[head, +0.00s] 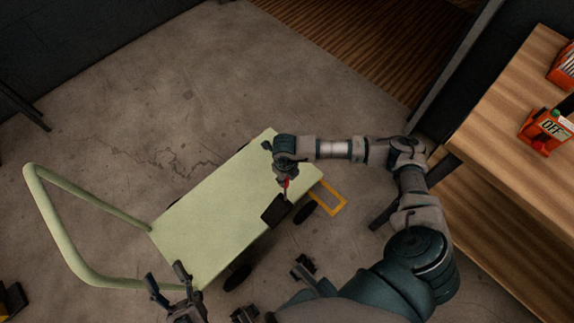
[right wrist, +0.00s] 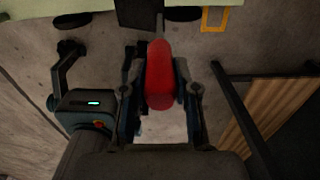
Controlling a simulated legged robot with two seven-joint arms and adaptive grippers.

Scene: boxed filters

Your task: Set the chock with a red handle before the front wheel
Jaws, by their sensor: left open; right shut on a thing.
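The chock with a red handle hangs from my right gripper (head: 284,178), which is shut on the red handle (right wrist: 160,75). Its black block (head: 275,209) overlaps the near edge of the pale green cart (head: 205,215) in the head view. The block also shows at the top of the right wrist view (right wrist: 138,12), left of a dark wheel (right wrist: 182,14). That wheel (head: 305,212), by the yellow bracket, is just right of the block. A second wheel (head: 237,277) is nearer the push handle. The chock's height above the floor is unclear. My left gripper (head: 168,277) is open and empty.
A wooden bench (head: 500,110) with red boxes, one marked OFF (head: 547,130), stands at the right. A black and yellow thing (head: 12,300) is at lower left. The floor beyond the cart is clear.

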